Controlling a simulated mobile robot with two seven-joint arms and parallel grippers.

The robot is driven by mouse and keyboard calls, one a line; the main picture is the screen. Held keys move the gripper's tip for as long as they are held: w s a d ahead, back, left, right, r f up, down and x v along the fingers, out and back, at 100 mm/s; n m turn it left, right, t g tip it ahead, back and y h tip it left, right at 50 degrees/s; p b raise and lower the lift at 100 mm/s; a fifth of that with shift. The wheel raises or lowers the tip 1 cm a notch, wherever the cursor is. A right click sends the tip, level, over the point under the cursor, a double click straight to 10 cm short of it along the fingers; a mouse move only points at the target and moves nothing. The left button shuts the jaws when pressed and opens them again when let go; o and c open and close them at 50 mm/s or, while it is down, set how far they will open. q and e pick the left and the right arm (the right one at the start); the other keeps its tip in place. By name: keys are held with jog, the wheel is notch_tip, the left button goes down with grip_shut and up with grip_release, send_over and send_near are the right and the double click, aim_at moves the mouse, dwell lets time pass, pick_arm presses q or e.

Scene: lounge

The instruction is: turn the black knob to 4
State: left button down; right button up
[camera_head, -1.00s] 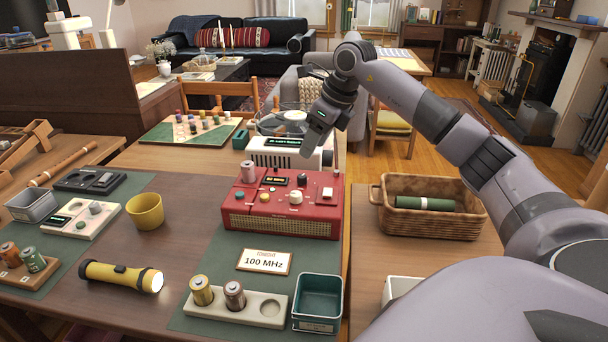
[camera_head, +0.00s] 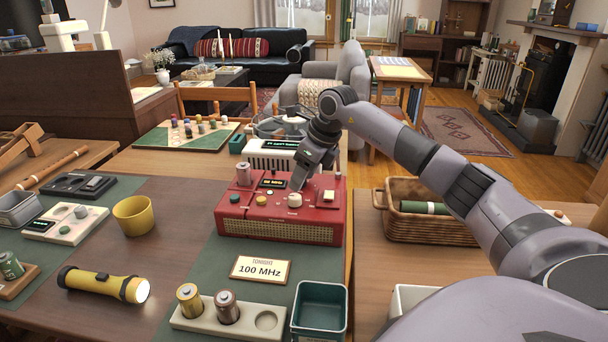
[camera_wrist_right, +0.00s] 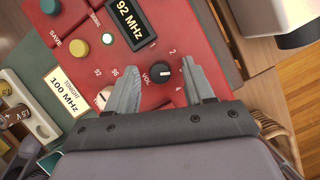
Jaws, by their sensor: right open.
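The red radio (camera_head: 232,212) stands on the green mat in the head view. Its black knob (camera_wrist_right: 160,72) shows in the right wrist view, marked VOL, with 1, 2 and 4 legible around it. A short pale line marks the knob, but its exact setting is hard to read. My right gripper (camera_head: 300,184) is over the radio's top, pointing down. In the wrist view its open fingers (camera_wrist_right: 160,62) stand on either side of the black knob with gaps; contact is not visible. In the head view the gripper hides the knob. My left gripper is out of view.
A white knob (camera_head: 294,200) sits close beside the black one, partly behind a finger in the wrist view. The radio display (camera_wrist_right: 131,22) reads 92 MHz. A 100 MHz card (camera_head: 261,269) lies in front. A wicker basket (camera_head: 440,232) stands right.

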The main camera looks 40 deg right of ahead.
grip_shut()
jog(key=shift+a+r+m+h+p, duration=0.15)
jog(key=shift+m+h+p, duration=0.15)
jog(key=shift+m+p, duration=0.5)
jog(key=shift+m+h+p, duration=0.5)
jog(key=shift+m+p, duration=0.15)
jog(key=shift+m, duration=0.55)
jog(key=m+p, duration=0.1)
jog(key=m, duration=0.1)
jog(key=shift+a+m+h, duration=0.1)
jog(key=shift+m+h, duration=0.2)
jog(key=shift+h, duration=0.1)
jog(key=shift+w+m+h, duration=0.1)
jog(key=shift+m+h, duration=0.5)
jog(key=shift+m, duration=1)
jog(key=shift+p, duration=0.3)
